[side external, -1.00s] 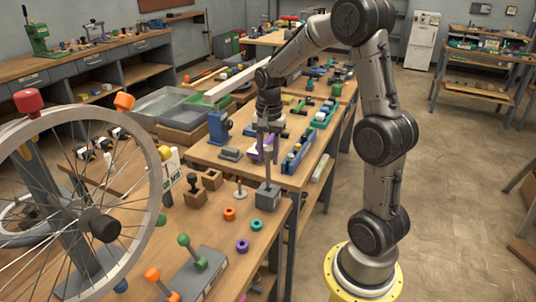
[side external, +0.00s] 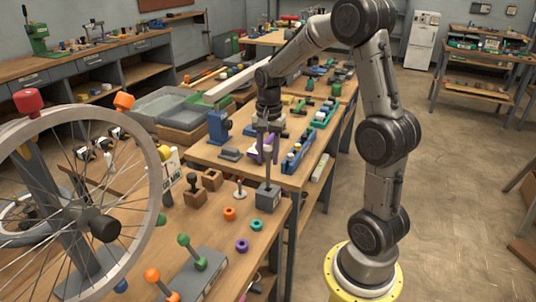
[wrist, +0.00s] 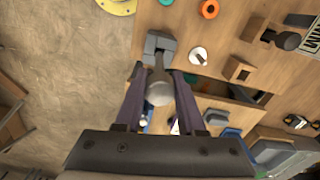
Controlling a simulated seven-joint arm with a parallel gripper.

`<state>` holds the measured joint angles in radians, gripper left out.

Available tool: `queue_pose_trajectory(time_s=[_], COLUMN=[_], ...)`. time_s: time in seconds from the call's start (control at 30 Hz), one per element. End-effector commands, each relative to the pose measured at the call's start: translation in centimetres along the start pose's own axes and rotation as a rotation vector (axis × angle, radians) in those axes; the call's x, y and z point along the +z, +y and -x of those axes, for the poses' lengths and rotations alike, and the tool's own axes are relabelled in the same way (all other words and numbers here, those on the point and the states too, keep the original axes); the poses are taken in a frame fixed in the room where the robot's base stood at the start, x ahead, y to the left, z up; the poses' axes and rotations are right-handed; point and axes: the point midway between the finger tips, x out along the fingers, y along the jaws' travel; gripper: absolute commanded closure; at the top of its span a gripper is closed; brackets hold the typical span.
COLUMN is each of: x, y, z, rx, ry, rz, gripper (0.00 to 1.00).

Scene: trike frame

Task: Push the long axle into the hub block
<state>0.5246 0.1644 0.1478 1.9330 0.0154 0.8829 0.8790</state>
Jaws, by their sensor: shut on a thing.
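The long axle is a grey rod (wrist: 159,88), upright between the fingers of my gripper (wrist: 158,76) in the wrist view. Its rounded near end faces the camera and its far end reaches the grey hub block (wrist: 160,46). In the side external view my gripper (side external: 266,150) is directly above the hub block (side external: 268,198) at the bench edge. The lower axle (side external: 267,172) shows between the fingers and the block's top. The gripper is shut on the axle. How deep the axle sits in the block cannot be told.
A white-and-grey peg (side external: 239,190) stands left of the block. Orange (side external: 229,214), purple (side external: 242,246) and teal (side external: 257,225) rings lie in front. Wooden blocks (side external: 212,180) stand further left. A spoked wheel (side external: 88,205) fills the left foreground. A blue rack (side external: 299,152) lies behind.

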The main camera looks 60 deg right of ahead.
Motion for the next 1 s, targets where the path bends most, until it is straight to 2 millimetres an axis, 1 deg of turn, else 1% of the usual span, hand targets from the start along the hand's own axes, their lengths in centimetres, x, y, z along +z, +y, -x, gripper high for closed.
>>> queue_pose_trajectory(time_s=[0.23,1.0], x=[0.0,0.0], y=[0.0,0.0], z=[-0.1,-1.8], rx=[-0.001,0.000], ry=[0.000,0.000], rz=[0.000,0.000], gripper=[1.00,1.00])
